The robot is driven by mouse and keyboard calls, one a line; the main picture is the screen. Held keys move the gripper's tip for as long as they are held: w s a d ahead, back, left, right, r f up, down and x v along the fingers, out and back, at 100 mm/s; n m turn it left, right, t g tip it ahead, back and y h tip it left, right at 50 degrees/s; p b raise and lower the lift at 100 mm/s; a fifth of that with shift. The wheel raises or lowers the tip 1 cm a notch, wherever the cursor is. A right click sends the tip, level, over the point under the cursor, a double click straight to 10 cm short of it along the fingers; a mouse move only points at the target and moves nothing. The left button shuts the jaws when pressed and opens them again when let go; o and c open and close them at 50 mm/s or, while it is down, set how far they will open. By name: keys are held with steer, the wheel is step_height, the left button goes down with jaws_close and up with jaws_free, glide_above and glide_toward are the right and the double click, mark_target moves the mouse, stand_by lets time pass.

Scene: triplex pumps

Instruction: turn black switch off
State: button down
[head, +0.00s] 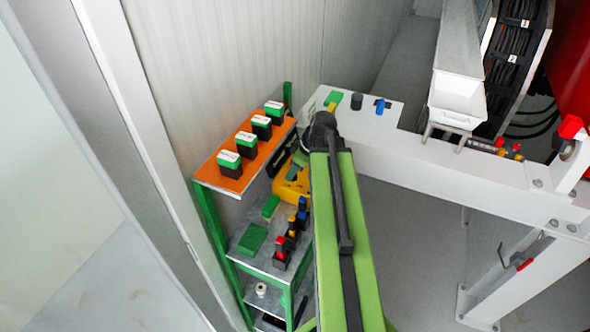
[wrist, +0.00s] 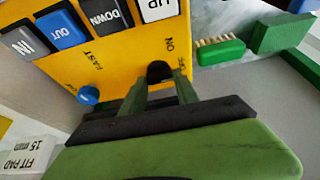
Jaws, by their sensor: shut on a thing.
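The yellow control box (wrist: 130,60) fills the upper middle of the wrist view, and part of it shows in the head view (head: 292,188) beside my arm. The black switch (wrist: 160,70) is a dark knob at the box's lower edge, near small printed labels. My gripper (wrist: 161,80) has its two green fingers on either side of the switch and is shut on it. The fingers hide the lower part of the switch. In the head view my arm hides the switch and fingertips.
A blue knob (wrist: 88,95) sits left of my fingers on the box. Above are push buttons, including a blue one (wrist: 62,27). A green brush (wrist: 220,50) lies to the right. An orange shelf (head: 245,172) carries several green-topped boxes.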

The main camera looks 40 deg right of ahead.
steer(key=shift+w, duration=0.15)
steer(key=c, duration=1.2)
jaws_free()
steer(key=shift+w, duration=0.1)
steer(key=p+v, duration=1.6)
steer(key=v, duration=0.1)
steer(key=shift+r, duration=0.15)
